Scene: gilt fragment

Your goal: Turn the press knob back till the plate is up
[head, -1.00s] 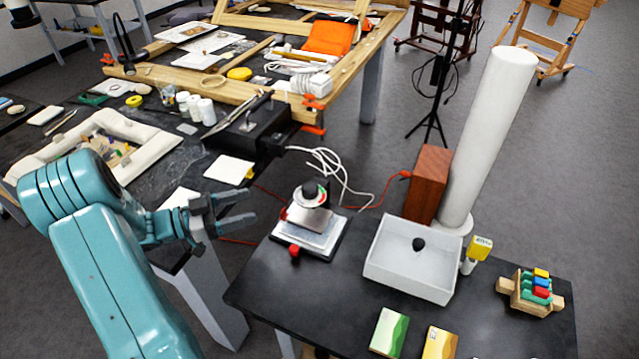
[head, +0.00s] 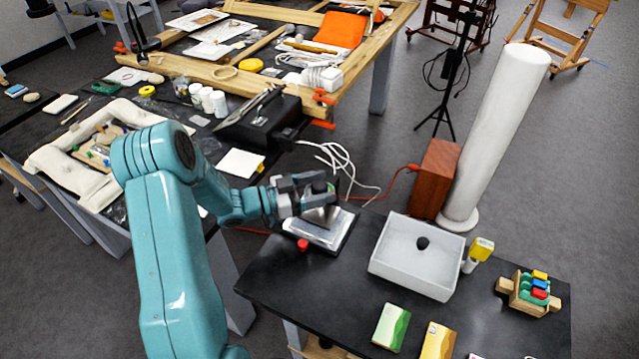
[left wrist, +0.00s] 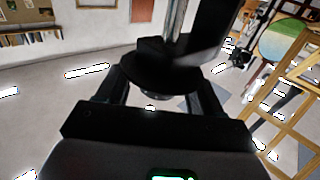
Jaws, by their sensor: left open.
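The gripper hides part of the press top, and the plate's height is hard to judge. My right gripper is not in view.
A white tray (head: 385,268) with a dark lump (head: 422,243) stands right of the press. A wooden block (head: 436,178) and a tall white cylinder (head: 497,135) are behind it. White cables (head: 340,165) hang behind the press. Green and yellow cards lie in front.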

